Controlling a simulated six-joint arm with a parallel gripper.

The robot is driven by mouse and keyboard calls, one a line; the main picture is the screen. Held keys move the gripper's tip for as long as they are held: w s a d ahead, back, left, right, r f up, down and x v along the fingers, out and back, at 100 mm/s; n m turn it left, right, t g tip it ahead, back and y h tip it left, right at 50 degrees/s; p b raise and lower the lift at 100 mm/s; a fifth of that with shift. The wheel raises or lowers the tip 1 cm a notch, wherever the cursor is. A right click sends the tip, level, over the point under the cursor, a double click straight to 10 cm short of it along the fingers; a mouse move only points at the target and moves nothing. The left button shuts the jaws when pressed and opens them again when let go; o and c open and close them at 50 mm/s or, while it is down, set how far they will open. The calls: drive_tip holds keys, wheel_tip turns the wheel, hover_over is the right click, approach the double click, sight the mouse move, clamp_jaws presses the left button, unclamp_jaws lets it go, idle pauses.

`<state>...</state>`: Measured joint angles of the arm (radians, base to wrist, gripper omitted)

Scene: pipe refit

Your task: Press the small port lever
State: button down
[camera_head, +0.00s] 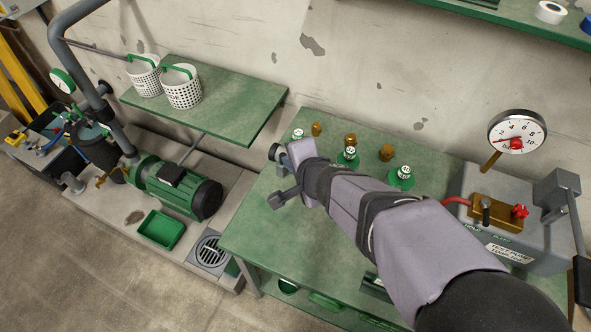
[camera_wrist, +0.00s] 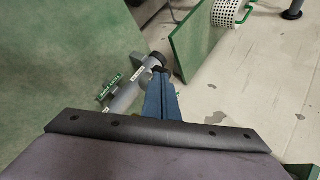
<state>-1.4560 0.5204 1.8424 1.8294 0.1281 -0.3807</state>
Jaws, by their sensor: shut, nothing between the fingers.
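In the wrist view my gripper (camera_wrist: 160,88) shows as blue fingers close together, empty. Just beyond and to the left is a grey pipe-like port (camera_wrist: 124,98) with a black round end (camera_wrist: 156,60). A green tag (camera_wrist: 109,88) beside it seems to read "small port". The fingertips overlap the port's near side in the picture; I cannot tell if they touch it. The small port lever is not clearly made out and may be partly hidden by the fingers. In the head view my arm reaches over the green bench (camera_head: 262,237), and its end covers the port area.
Several green-based fittings with white tops (camera_head: 403,178) and brass pieces (camera_head: 386,152) stand along the bench's back. A test unit with a round gauge (camera_head: 516,132) is at the right. A green pump motor (camera_head: 180,188) and a shelf with two white baskets (camera_head: 183,88) are at left.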

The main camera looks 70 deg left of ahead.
drive_tip(key=s+a+m+t+p, duration=0.2)
drive_tip(key=s+a+m+p, duration=0.1)
drive_tip(key=a+p, duration=0.3)
drive_tip(key=shift+s+a+t+p, duration=0.3)
drive_tip(key=shift+s+p, duration=0.45)
drive_tip(key=shift+p, duration=0.4)
drive_tip(key=shift+w+d, duration=0.1)
drive_tip(key=shift+w, duration=0.1)
idle(1.0)
